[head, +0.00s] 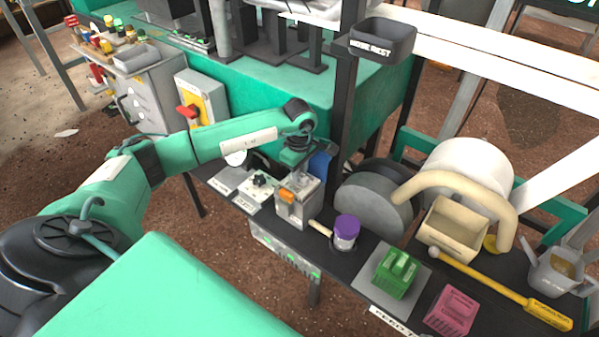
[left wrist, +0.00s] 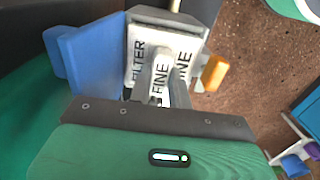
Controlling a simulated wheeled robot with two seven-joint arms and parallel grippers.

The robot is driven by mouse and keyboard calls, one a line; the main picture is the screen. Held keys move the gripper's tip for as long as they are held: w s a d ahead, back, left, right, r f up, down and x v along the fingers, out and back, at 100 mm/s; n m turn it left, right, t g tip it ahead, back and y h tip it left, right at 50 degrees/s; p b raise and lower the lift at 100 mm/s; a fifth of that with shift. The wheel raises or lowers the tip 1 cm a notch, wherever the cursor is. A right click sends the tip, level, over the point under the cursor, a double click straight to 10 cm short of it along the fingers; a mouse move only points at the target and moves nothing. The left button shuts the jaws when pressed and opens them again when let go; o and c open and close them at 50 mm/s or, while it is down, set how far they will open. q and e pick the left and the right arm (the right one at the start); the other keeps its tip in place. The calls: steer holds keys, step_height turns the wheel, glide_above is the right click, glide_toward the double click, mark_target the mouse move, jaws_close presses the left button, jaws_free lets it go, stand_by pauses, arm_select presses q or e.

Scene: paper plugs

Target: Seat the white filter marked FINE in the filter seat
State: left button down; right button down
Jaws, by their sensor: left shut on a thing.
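My left gripper (head: 300,172) points down over a grey box with an orange latch (head: 287,196), which looks like the filter seat (head: 292,213). In the left wrist view the gripper (left wrist: 166,68) is shut on a white filter (left wrist: 150,48) with FINE and FILTER lettering. The filter lies at the seat's grey rim (left wrist: 160,17). How deep it sits in the seat is hidden by the fingers. The orange latch (left wrist: 214,72) sticks out at the seat's side. My right gripper is not in view.
A blue block (head: 320,163) stands close behind the seat; it is large in the left wrist view (left wrist: 93,52). A purple-lidded jar (head: 346,232), a grey wheel (head: 375,210), a green block (head: 396,273) and a pink block (head: 451,311) stand to the right on the dark bench.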

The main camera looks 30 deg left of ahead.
arm_select(q)
steer(key=shift+a+f+b, duration=0.1)
steer(key=shift+f+b, duration=0.15)
steer(key=shift+b, duration=0.15)
stand_by(2.3)
steer(key=shift+s+r, duration=0.1)
steer(key=shift+r, duration=0.05)
steer(key=shift+d, duration=0.2)
stand_by(1.2)
steer(key=shift+f, duration=0.25)
stand_by(0.3)
steer(key=shift+r, duration=0.15)
stand_by(0.5)
steer(key=shift+a, duration=0.25)
stand_by(0.6)
steer(key=shift+s+f+b, duration=0.15)
steer(key=shift+f+b, duration=0.15)
steer(key=shift+b, duration=0.05)
stand_by(0.3)
steer(key=shift+r, duration=0.1)
